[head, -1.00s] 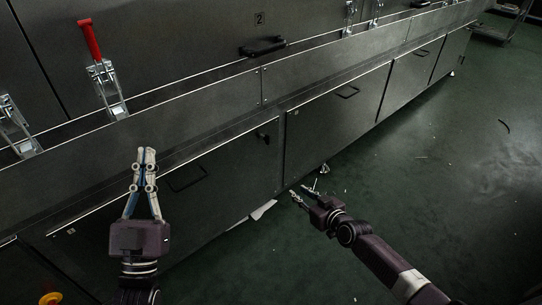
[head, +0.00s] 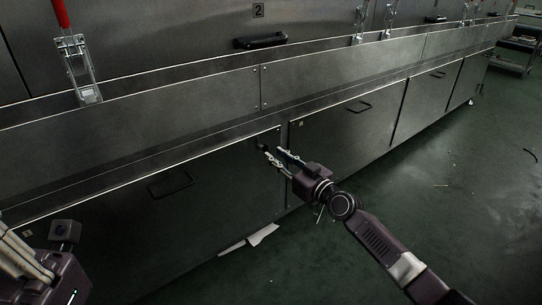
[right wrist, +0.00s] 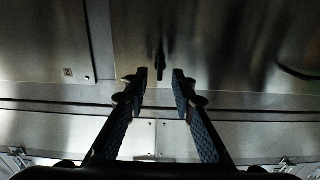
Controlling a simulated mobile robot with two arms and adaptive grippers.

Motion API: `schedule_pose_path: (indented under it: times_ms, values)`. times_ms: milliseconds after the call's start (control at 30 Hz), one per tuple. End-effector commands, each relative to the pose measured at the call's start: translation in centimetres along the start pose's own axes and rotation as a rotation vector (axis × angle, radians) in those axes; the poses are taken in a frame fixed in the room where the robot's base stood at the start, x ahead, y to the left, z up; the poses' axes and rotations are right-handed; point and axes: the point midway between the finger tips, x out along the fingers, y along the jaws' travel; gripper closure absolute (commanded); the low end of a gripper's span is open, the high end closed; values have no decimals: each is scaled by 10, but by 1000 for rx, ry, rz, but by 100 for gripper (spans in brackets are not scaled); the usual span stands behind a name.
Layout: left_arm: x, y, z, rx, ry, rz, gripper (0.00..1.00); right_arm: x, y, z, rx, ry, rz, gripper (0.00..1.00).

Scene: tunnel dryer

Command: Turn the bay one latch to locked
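The latch (head: 262,147) is a small dark handle at the upper right corner of a lower cabinet door, mostly hidden behind my right gripper in the head view. In the right wrist view the latch (right wrist: 160,60) is a narrow black bar lying along the picture's vertical, just beyond the gap between the fingertips. My right gripper (head: 273,153) is open and empty in front of it, and the wrist view shows both fingers (right wrist: 160,80) apart with the latch centred between them. Contact is not visible. My left gripper (head: 22,258) is partly cut off at the lower left.
The door has a black pull handle (head: 170,185). A red-handled toggle clamp (head: 77,62) stands on the ledge at upper left. A plate marked 2 (head: 258,10) is above another handle (head: 260,40). The floor at right is largely clear.

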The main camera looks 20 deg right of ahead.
Motion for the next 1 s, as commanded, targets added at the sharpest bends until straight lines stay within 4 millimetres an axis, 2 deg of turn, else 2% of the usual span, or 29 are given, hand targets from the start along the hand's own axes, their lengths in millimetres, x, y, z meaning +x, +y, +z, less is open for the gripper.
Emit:
schedule_pose_path:
  times_ms: [33,200,600,800,1000]
  values:
    - [-1,0,-1,1,8,2,100,9,-1,1,1,2,0,76]
    - [2,1,-3,3,23,9,100,26,0,2,0,0,0,76]
    - [5,2,-4,4,30,12,100,33,-1,1,-1,-1,-1,76]
    - [5,2,-4,4,29,12,100,32,0,1,-1,-1,-1,98]
    - [5,2,-4,3,29,12,100,32,0,1,-1,-1,-1,100]
